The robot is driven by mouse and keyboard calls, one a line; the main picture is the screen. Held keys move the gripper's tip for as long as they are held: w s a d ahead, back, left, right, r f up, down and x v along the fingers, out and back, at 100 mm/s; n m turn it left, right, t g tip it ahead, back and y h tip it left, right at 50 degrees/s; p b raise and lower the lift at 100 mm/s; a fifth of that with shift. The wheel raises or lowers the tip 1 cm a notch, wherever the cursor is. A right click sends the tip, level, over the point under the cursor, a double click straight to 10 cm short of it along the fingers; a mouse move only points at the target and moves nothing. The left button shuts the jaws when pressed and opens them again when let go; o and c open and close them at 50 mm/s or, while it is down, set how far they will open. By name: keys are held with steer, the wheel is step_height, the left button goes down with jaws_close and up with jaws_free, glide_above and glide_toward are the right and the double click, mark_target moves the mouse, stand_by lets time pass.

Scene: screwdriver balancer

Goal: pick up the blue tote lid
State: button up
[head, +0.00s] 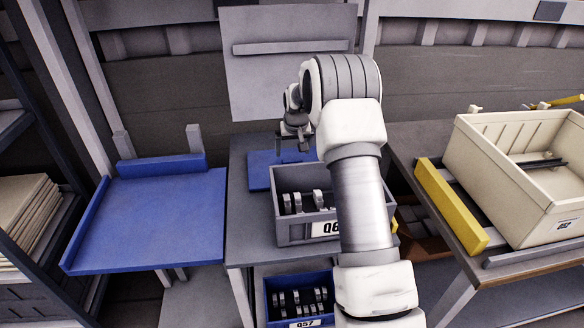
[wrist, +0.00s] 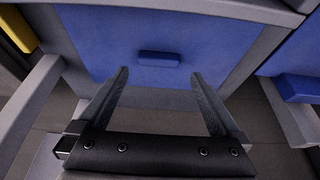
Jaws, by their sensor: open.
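The blue tote lid (head: 259,172) lies flat on the grey table behind the grey tote, partly hidden by the tote and my arm. In the wrist view the lid (wrist: 196,38) is a blue panel with a small raised blue handle (wrist: 159,58). My gripper (head: 299,148) is above the lid in the head view. In the wrist view my gripper (wrist: 160,75) is open and empty, with its fingertips on either side of the handle in the picture. I cannot tell the height left between fingertips and handle.
The grey tote (head: 290,233) with metal parts stands close to the lid. A blue platform (head: 160,225) is at left. A cream tote (head: 515,190) and a yellow bar (head: 450,205) are on the right table. A blue tote (head: 300,306) sits below.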

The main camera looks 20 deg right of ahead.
mark_target(292, 160)
steer(key=shift+x, duration=3.25)
steer(key=shift+w+d+r, duration=0.1)
steer(key=shift+w+d, duration=0.1)
steer(key=c, duration=1.3)
steer(key=shift+r, duration=0.15)
